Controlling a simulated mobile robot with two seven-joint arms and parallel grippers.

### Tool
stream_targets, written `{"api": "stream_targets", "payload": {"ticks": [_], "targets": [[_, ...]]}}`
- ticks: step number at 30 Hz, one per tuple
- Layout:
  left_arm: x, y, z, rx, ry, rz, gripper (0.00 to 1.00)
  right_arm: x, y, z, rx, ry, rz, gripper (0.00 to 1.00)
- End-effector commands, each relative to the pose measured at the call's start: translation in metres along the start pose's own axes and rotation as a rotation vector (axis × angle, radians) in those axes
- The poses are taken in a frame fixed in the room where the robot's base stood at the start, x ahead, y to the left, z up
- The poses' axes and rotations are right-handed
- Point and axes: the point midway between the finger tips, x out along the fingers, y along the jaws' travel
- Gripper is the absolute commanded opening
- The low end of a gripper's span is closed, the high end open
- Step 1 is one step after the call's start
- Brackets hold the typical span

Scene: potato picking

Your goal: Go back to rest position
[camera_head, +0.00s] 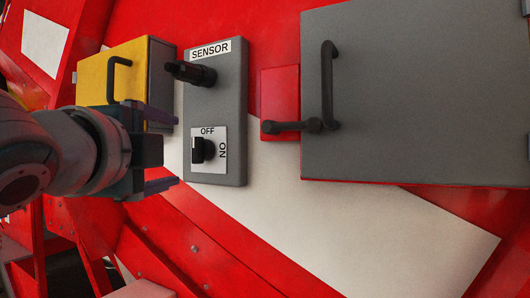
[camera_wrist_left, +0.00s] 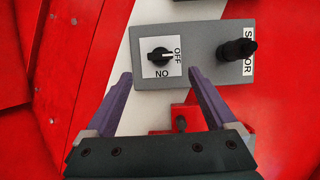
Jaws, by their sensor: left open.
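The grey sensor box (camera_head: 233,115) is fixed to the red machine, left of centre in the head view. It carries a rotary switch (camera_head: 200,150) on a white plate marked OFF and ON, with its handle lined up with OFF. A black sensor plug (camera_head: 195,74) sticks out near the SENSOR label. My left gripper (camera_head: 176,152) is open and empty, beside the box's left edge in the head view. In the left wrist view the open fingers (camera_wrist_left: 160,74) frame the lower part of the switch (camera_wrist_left: 162,57), apart from it. My right gripper is out of view.
A yellow and grey box (camera_head: 95,78) with a black handle is close behind my left gripper. A large grey door (camera_head: 430,90) with a black handle (camera_head: 327,85) fills the right side. The white stripe (camera_head: 340,225) and red panel below are clear.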

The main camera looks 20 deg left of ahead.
Motion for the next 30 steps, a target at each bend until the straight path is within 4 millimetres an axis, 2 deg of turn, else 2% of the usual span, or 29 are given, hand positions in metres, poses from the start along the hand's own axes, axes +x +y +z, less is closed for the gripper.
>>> {"api": "stream_targets", "payload": {"ticks": [6, 8, 11, 12, 14, 15, 17, 18, 21, 25, 27, 30], "targets": [[0.0, 0.001, 0.0, -0.002, 0.0, 0.003, 0.9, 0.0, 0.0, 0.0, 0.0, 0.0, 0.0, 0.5], [-0.001, 0.006, -0.001, -0.02, 0.001, 0.025, 0.9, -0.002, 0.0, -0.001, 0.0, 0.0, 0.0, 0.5], [-0.011, 0.037, -0.004, -0.122, 0.001, 0.145, 0.9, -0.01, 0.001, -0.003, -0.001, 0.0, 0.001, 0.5], [-0.02, 0.058, -0.005, -0.19, -0.008, 0.223, 0.9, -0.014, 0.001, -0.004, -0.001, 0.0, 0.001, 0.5], [-0.04, 0.094, -0.008, -0.313, -0.035, 0.367, 0.9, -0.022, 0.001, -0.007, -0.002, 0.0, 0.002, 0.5], [-0.057, 0.119, -0.01, -0.401, -0.066, 0.471, 0.9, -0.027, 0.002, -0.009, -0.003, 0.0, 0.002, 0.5], [-0.089, 0.153, -0.012, -0.533, -0.131, 0.627, 0.9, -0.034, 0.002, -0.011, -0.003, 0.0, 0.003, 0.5], [-0.112, 0.174, -0.014, -0.615, -0.185, 0.724, 0.9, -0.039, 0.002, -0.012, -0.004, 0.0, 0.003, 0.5], [-0.169, 0.211, -0.016, -0.787, -0.335, 0.932, 0.9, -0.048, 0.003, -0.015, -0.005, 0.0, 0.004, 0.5], [-0.228, 0.235, -0.019, -0.93, -0.512, 1.107, 0.9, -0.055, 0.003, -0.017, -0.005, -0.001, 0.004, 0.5], [-0.247, 0.241, -0.019, -0.972, -0.576, 1.158, 0.9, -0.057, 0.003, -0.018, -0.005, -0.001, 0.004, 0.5], [-0.26, 0.245, -0.02, -0.999, -0.62, 1.19, 0.9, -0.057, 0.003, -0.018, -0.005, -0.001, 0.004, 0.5]]}}
